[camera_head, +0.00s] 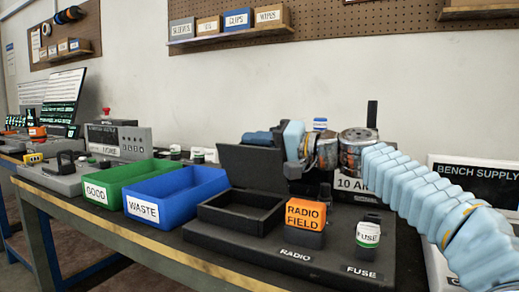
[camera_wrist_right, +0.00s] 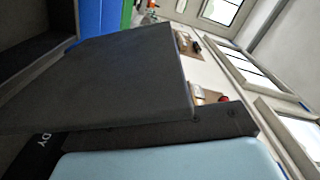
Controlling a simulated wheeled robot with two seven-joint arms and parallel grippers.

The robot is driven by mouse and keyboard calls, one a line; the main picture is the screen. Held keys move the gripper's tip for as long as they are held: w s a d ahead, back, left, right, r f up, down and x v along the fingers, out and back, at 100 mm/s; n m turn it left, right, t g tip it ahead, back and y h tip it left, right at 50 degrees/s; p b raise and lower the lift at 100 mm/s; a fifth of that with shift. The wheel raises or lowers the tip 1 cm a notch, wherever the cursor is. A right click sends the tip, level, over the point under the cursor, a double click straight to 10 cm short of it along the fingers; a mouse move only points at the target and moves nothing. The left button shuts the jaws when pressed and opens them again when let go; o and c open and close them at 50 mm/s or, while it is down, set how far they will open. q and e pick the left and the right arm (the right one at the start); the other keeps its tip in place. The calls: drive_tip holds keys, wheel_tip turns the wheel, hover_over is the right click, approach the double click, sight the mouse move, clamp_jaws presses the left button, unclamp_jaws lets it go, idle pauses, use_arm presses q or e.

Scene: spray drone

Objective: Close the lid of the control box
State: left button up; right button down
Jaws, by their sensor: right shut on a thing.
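The control box (camera_head: 205,212) is a low, dark, open-topped box on a black base on the bench. Its dark lid (camera_head: 248,168) stands raised along the back of the box, tilted up and open. My right gripper (camera_head: 288,168) is at the lid's right edge and is shut on it. The lid (camera_wrist_right: 110,80) fills the middle of the right wrist view, with a dark wall at the upper left. The fingertips are largely hidden. My left gripper is not in view.
An orange RADIO FIELD block (camera_head: 305,214) and a white-and-green FUSE piece (camera_head: 367,234) stand right of the box. A blue WASTE bin (camera_head: 180,192) and a green GOOD bin (camera_head: 128,178) are to its left. A BENCH SUPPLY unit (camera_head: 475,172) stands at the far right.

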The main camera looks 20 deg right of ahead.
drive_tip(key=shift+s+a+f, duration=0.1)
drive_tip(key=shift+a, duration=0.05)
idle(0.4)
drive_tip(key=c, duration=1.2)
unclamp_jaws()
drive_tip(key=shift+o, duration=0.2)
drive_tip(key=b+v, duration=0.1)
drive_tip(key=v, duration=1.2)
drive_tip(key=shift+s+d+b, duration=0.25)
drive_tip(key=shift+s+b, duration=0.1)
drive_tip(key=shift+b, duration=0.05)
